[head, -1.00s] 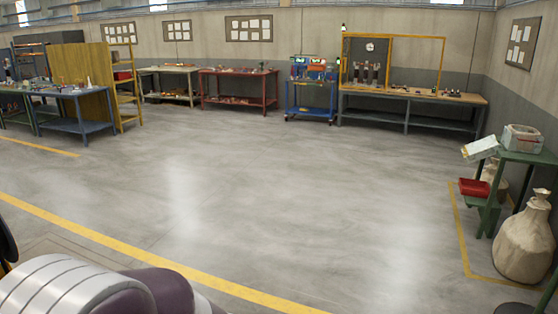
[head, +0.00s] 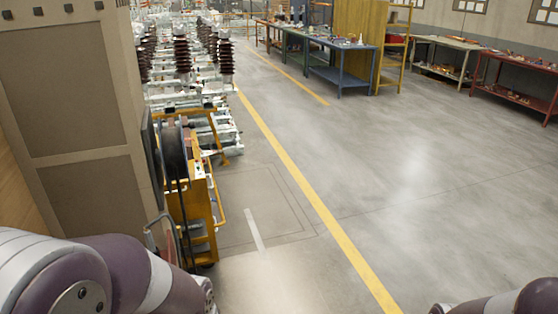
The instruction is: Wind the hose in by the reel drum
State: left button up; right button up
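A dark round drum (head: 174,152), which looks like the hose reel, stands on edge by the yellow cart (head: 198,205) at left, beside a large tan cabinet. A thin dark line (head: 183,215) hangs below it and may be the hose; it is too small to tell. My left arm fills the lower left corner and my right arm shows at the lower right edge. Neither gripper's fingers show.
The tan cabinet (head: 85,110) blocks the left side. Behind the cart stand racks with dark ribbed insulators (head: 182,52). A blue table (head: 340,75) and a red bench (head: 515,92) stand farther back. The floor right of the yellow line (head: 312,195) is clear.

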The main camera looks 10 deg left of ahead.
aim_at(172, 141)
jog(key=i+l+u, duration=0.25)
jog(key=u, duration=0.2)
jog(key=i+l+u, duration=0.25)
jog(key=u, duration=0.25)
jog(key=i+l+u, duration=0.15)
jog(key=l+u, duration=0.3)
jog(key=l, duration=0.1)
